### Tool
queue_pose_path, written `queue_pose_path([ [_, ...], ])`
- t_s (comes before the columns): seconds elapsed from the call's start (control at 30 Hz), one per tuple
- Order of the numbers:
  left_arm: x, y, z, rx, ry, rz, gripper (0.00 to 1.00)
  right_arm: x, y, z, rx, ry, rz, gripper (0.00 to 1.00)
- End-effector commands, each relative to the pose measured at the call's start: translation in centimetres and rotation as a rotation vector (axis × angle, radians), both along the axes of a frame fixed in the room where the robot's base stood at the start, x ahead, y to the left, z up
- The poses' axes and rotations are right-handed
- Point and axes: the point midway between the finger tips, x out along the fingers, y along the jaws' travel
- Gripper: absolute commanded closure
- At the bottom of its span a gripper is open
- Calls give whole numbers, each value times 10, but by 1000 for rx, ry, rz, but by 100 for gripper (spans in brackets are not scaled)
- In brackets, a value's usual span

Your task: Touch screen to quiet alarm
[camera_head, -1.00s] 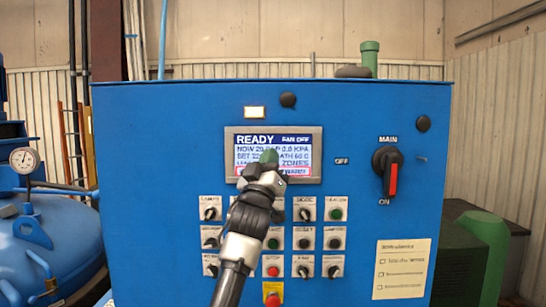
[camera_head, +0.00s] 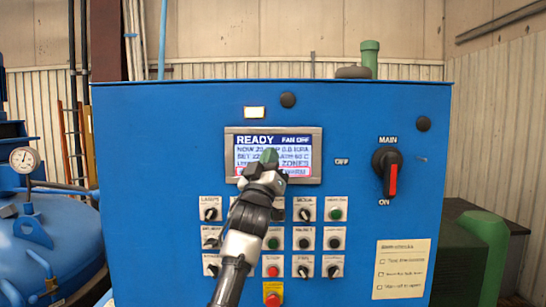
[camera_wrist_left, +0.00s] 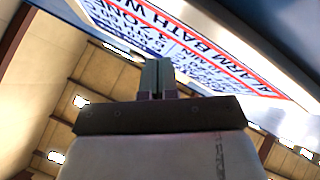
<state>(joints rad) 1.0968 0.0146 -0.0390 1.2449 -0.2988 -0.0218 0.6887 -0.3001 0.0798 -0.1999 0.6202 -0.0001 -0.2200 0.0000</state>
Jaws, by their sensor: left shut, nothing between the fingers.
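The screen (camera_head: 302,146) is set in the upper middle of a blue control panel. It is lit, reads "READY" and "FAN OFF", and has a red-outlined line along its bottom. My left gripper (camera_head: 269,156) is shut and empty, its fingertips in front of the screen's lower middle and covering part of the text. I cannot tell whether the fingertips touch the glass. My right gripper is not in view.
Rows of knobs and buttons (camera_head: 304,208) lie below the screen, with a red button (camera_head: 272,299) at the bottom. A red-handled main switch (camera_head: 390,178) is at right. A blue tank (camera_head: 50,250) with a gauge (camera_head: 24,160) stands left.

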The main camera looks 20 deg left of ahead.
Motion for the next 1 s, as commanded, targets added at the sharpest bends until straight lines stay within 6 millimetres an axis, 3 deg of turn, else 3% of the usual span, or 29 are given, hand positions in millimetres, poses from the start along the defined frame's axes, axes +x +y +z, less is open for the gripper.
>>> queue_pose_path([
  [0.53, 2, 1, 0, 0, 0, 0, 100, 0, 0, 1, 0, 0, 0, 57],
  [1.0, -10, -3, 0, 0, 1, 0, 100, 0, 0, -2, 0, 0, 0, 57],
])
